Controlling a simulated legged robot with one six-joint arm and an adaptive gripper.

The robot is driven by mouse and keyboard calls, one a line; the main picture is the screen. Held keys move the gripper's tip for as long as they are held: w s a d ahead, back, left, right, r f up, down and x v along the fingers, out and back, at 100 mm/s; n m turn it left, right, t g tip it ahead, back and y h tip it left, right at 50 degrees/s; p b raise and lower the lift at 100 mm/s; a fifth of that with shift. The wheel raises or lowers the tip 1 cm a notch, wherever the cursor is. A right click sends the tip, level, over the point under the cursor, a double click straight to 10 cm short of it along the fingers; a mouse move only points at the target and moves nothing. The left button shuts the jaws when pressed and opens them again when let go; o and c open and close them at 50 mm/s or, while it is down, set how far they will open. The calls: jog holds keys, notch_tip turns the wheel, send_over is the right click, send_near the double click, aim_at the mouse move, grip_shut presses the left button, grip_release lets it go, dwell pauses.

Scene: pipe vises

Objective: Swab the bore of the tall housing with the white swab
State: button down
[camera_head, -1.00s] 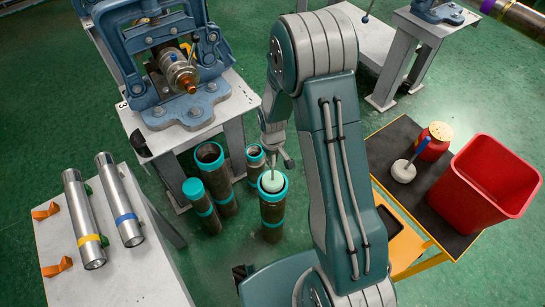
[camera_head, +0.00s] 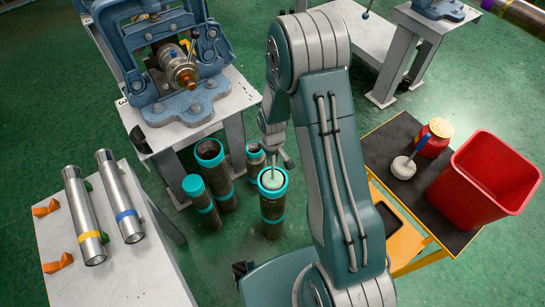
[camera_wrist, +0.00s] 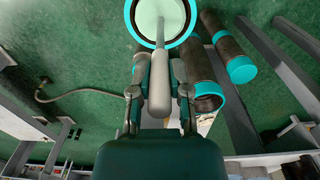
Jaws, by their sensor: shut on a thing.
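My gripper (camera_wrist: 160,72) is shut on the grey handle of a swab with a pale, greenish-white round head (camera_wrist: 153,14). In the head view my gripper (camera_head: 274,141) is above an upright dark housing with teal bands (camera_head: 271,209). The swab head (camera_head: 271,179) is at the housing's open mouth, within its teal rim. The rim also shows in the wrist view (camera_wrist: 131,26). How deep the head sits, and whether it touches the bore wall, I cannot tell.
Other teal-banded housings (camera_head: 222,178) stand close by on the green floor, one with a closed teal top (camera_head: 193,186). A cart at right carries a red bin (camera_head: 490,180), a red jar (camera_head: 436,138) and another white swab with blue handle (camera_head: 403,168). A vise bench (camera_head: 185,128) stands behind.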

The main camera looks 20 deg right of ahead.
jog(key=shift+f, duration=1.35)
dwell(0.3)
jog(key=shift+r+n, duration=0.55)
jog(key=shift+n, duration=0.6)
jog(key=shift+r+n, duration=0.55)
jog(key=shift+n, duration=0.6)
jog(key=m, duration=0.2)
jog(key=f+m, duration=0.1)
jog(key=m, duration=0.1)
jog(key=shift+f+m, duration=0.15)
jog(key=shift+m, duration=0.25)
jog(key=m, duration=0.2)
jog(key=f+m, duration=0.1)
jog(key=m, duration=0.1)
